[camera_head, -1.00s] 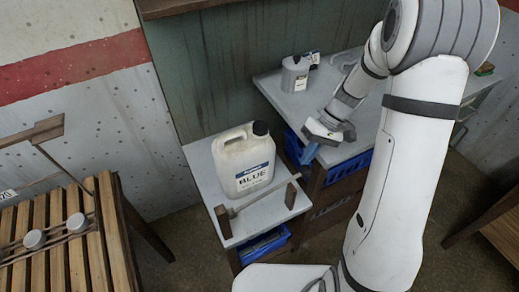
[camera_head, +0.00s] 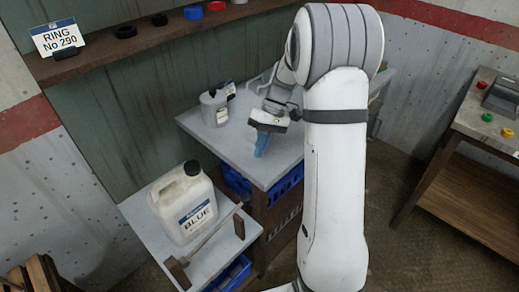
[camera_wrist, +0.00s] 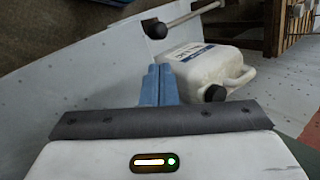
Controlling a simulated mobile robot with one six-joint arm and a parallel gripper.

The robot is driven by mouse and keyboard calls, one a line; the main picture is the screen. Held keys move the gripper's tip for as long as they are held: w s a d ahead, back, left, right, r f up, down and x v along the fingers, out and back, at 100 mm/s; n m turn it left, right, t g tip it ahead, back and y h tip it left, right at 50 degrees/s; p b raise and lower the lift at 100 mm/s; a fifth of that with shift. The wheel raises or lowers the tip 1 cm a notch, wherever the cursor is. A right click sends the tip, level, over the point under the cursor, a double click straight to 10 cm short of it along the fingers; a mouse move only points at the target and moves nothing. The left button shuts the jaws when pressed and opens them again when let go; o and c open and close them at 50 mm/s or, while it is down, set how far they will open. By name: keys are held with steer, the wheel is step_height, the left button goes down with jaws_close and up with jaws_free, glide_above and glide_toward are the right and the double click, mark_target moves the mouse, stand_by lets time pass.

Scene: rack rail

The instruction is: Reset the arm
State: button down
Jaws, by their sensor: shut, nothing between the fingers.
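A white BLUE jug (camera_head: 183,205) stands on the lower table (camera_head: 140,215) behind a metal rail (camera_head: 212,238). A shelf (camera_head: 100,58) holds rings. A side table (camera_head: 475,120) with coloured buttons is at right.

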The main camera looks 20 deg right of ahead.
steer(key=shift+s+r, duration=0.2)
steer(key=shift+r, duration=0.1)
steer(key=s+a+r+m+t+h, duration=0.1)
steer(key=s+r+m+t+h, duration=0.1)
steer(key=s, duration=0.7)
steer(key=s+a+r+m+t+h, duration=0.1)
steer(key=s+r+t+h, duration=0.2)
steer(key=s, duration=0.7)
step_height(320, 180, up, 3)
steer(key=shift+a+f+m+t, duration=0.15)
steer(key=shift+a+m+t, duration=0.2)
steer(key=shift+t, duration=0.45)
